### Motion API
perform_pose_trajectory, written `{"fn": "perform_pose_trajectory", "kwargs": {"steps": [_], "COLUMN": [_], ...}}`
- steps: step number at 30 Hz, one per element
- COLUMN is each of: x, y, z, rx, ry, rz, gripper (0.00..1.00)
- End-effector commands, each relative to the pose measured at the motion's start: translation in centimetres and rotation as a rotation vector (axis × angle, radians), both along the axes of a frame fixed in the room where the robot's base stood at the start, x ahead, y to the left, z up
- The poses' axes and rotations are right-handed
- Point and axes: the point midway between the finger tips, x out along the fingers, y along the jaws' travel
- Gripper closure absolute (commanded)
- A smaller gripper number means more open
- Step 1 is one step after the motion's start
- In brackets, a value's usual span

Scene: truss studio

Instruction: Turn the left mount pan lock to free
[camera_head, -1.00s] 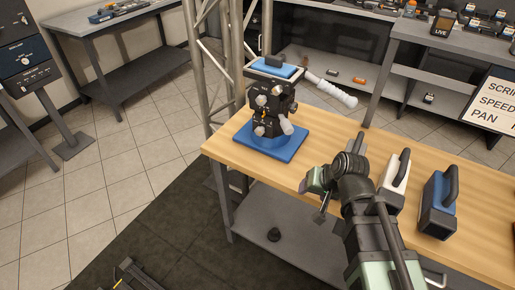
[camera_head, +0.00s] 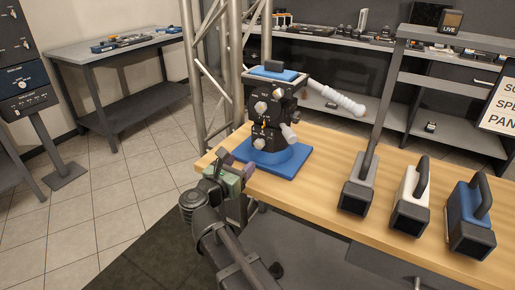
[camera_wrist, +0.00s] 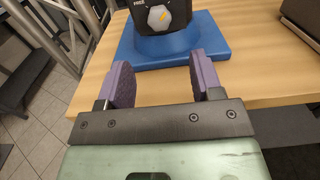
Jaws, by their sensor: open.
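A black camera mount (camera_head: 283,108) stands upright on a blue base plate (camera_head: 290,168) at the left end of the wooden table. Its face carries several grey knobs, including a low one (camera_head: 259,143) and a higher one (camera_head: 261,107). I cannot tell for certain which is the pan lock. My gripper (camera_head: 238,171) is at the table's left front corner, in front of the mount and apart from it. In the wrist view its purple jaws (camera_wrist: 163,82) are open and empty, pointing at the base.
A white-wrapped pan handle (camera_head: 337,99) reaches right from the mount. Grey (camera_head: 358,196), white (camera_head: 410,208) and blue (camera_head: 470,222) handled blocks stand right on the wooden table (camera_head: 330,205). A truss (camera_head: 213,75) rises behind the mount's left. The tabletop between mount and blocks is clear.

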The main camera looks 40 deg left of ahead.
Motion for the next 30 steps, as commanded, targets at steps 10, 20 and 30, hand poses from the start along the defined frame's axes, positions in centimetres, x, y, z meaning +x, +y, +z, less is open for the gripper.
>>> {"fn": "perform_pose_trajectory", "kwargs": {"steps": [10, 20, 30], "x": [7.8, 9.9, 9.9], "y": [0.9, 1.0, 1.0], "z": [0.0, 0.0, 0.0], "rx": [-0.003, -0.004, -0.004], "ry": [-0.001, -0.002, -0.002], "rz": [-0.002, 0.001, 0.001], "gripper": [0.4, 0.4, 0.77]}}
